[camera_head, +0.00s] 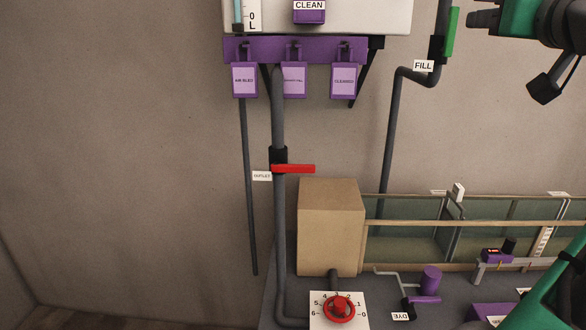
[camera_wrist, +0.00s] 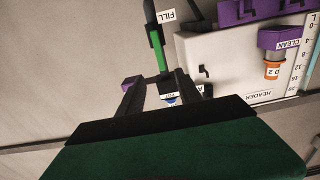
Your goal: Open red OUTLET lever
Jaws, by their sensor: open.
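The red OUTLET lever (camera_head: 294,169) is in the head view, lying level and pointing right from a black valve body (camera_head: 278,157) on a vertical grey pipe (camera_head: 278,230). A white OUTLET label (camera_head: 262,176) sits just left of it. The lever does not show in the wrist view. My gripper (camera_wrist: 157,85) is open in the wrist view, with its two dark fingers apart and no lever between them. In the head view, my green and black arm parts are at the upper right, well above and right of the lever.
A tan box (camera_head: 331,227) stands right of the pipe, just below the lever. A green FILL lever (camera_head: 452,32) stands upright on another pipe. Purple tags (camera_head: 244,80) hang above. A red dial (camera_head: 339,307) is below. The wall left of the pipes is clear.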

